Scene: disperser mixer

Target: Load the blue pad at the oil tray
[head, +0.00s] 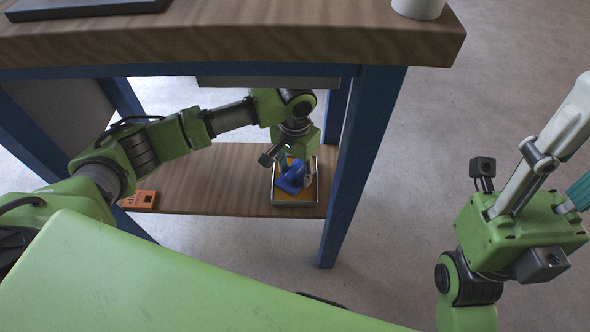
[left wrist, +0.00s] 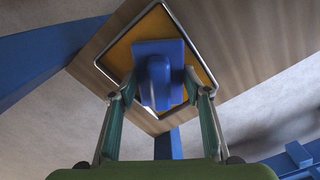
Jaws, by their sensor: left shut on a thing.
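The blue pad (head: 291,177) is at the oil tray, a metal-rimmed tray (head: 273,196) with an orange-yellow inside on the lower shelf. My left gripper (head: 291,168) reaches under the tabletop and is shut on the pad's raised handle. In the left wrist view, the blue pad (left wrist: 158,62) shows its flat plate over the yellow tray surface, with the fingers of my left gripper (left wrist: 158,88) on both sides of its grip. Whether the pad touches the tray bottom I cannot tell. My right arm is raised at the right; its fingertips are not clearly in view.
The wooden lower shelf (head: 225,180) lies between blue table legs (head: 358,150). An orange object (head: 138,200) lies at the shelf's left end. The thick tabletop (head: 250,42) overhangs my left arm. A white cup (head: 418,8) stands on top. The floor at right is clear.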

